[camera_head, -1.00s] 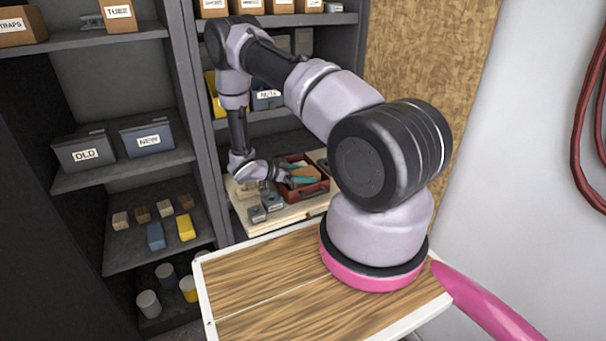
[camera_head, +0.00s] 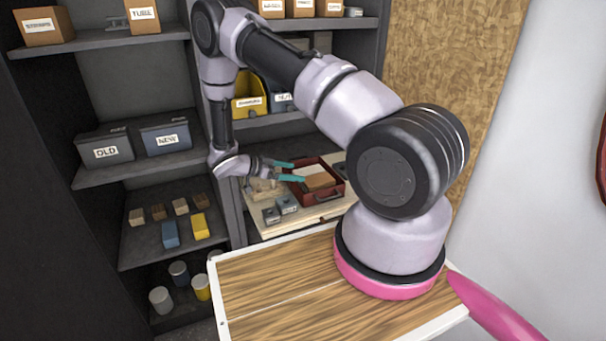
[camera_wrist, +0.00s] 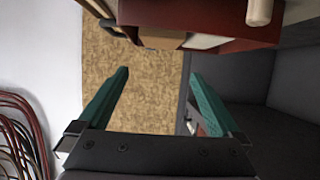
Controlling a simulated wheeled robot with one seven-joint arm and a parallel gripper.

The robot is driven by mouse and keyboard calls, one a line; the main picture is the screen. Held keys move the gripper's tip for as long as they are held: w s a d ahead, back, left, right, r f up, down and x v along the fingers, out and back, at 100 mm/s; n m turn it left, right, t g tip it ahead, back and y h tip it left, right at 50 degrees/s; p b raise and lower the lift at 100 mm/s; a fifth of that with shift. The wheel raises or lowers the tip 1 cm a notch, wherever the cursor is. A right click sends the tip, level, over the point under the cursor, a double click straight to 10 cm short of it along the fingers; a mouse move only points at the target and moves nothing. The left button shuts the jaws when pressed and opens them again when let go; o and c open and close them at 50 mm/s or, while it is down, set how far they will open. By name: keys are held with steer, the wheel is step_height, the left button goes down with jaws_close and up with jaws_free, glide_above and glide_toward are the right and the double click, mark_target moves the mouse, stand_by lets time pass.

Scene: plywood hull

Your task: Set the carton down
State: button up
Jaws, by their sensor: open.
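A small tan-brown carton (camera_head: 320,181) lies in a red tray (camera_head: 326,197) on the light wooden surface between the shelves and my base. A white item shows beside it in the tray. My gripper (camera_head: 287,171) is open, its two teal fingers apart with nothing between them, at the left side of the tray. In the wrist view my gripper (camera_wrist: 160,73) is also empty. The red tray (camera_wrist: 205,14) and a brown part of the carton (camera_wrist: 150,38) show at the top, beyond the fingertips.
Two small grey blocks (camera_head: 287,204) stand on the wooden surface (camera_head: 305,224) left of the tray. Grey shelves at left hold bins marked OLD (camera_head: 105,151) and NEW (camera_head: 166,138), several blocks and cylinders. A yellow bin (camera_head: 247,98) sits above the tray. A fibreboard wall rises behind my arm.

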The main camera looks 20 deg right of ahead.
steer(key=shift+a+r, duration=0.25)
steer(key=shift+a, duration=0.15)
steer(key=s+r+n+g+y, duration=0.15)
steer(key=s+r+y, duration=0.25)
steer(key=r, duration=1)
steer(key=s+r+n+y, duration=0.3)
steer(key=s+r+y, duration=0.1)
steer(key=r, duration=0.9)
steer(key=s+a+r+n+t+y, duration=0.2)
steer(key=s+r+n+t+y, duration=0.1)
steer(key=s+r, duration=0.5)
steer(key=s+a+r+n+t+y, duration=0.2)
steer(key=s+r+n+t+y, duration=0.2)
steer(key=s+r, duration=0.5)
steer(key=shift+a+r+n+t, duration=0.2)
steer(key=shift+r+n+t, duration=0.4)
steer(key=shift+n, duration=0.45)
